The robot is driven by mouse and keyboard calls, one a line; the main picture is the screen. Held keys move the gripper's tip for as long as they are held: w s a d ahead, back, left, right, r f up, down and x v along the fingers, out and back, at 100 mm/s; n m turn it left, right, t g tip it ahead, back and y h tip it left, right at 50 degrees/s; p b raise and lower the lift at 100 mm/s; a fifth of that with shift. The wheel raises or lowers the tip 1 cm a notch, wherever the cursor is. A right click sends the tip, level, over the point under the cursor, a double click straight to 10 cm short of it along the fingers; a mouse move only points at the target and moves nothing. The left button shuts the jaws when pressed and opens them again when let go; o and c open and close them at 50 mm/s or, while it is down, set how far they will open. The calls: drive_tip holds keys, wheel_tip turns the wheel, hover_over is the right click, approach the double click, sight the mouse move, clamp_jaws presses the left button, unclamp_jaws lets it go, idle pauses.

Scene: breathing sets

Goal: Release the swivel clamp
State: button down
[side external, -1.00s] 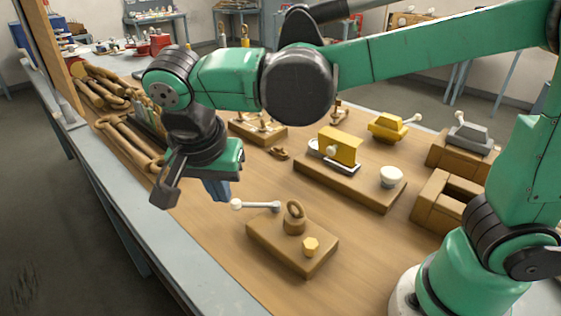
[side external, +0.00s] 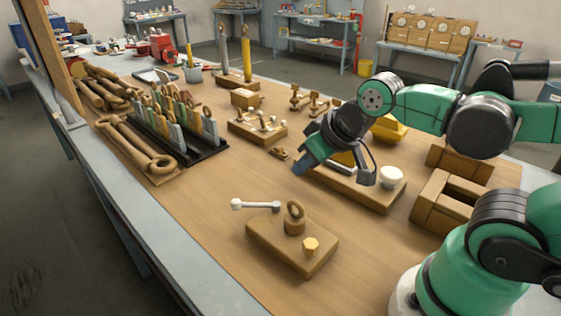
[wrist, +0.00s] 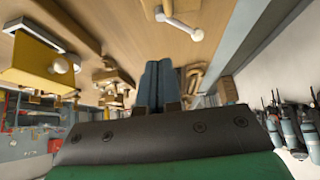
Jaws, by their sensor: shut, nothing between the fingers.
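What looks like the swivel clamp is a brown block (side external: 270,243) near the front. It carries a round post with an upright ring (side external: 294,212), a yellow hex knob (side external: 311,245) and a metal lever (side external: 258,205) with a white ball end pointing left. The lever also shows at the top of the wrist view (wrist: 180,22). My gripper (side external: 300,166) is above the bench, behind and apart from this block. Its blue fingers are together and empty, as the wrist view (wrist: 157,82) shows. My wrist partly hides the yellow fixture behind it.
A wooden board (side external: 372,200) with a white knob (side external: 391,177) lies beneath my gripper; its yellow block shows in the wrist view (wrist: 38,68). Brown blocks (side external: 447,206) stand at right. A tool rack (side external: 205,145) stands at left. Bare bench surrounds the front block.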

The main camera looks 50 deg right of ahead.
sight(245, 205)
drive_tip(key=w+a+r+n+g, duration=0.1)
drive_tip(key=a+r+n+g, duration=0.1)
drive_tip(key=a+n+g, duration=0.15)
drive_tip(key=shift+y, duration=0.4)
drive_tip(key=x, duration=1)
drive_tip(key=shift+a, duration=0.2)
drive_tip(key=w, duration=0.2)
drive_tip(key=shift+w+a+f, duration=0.3)
drive_tip(key=shift+a+f, duration=0.05)
drive_tip(key=shift+w+a+f, duration=0.1)
drive_tip(key=shift+w+a, duration=0.05)
drive_tip(key=shift+w, duration=0.4)
drive_tip(key=shift+w, duration=0.85)
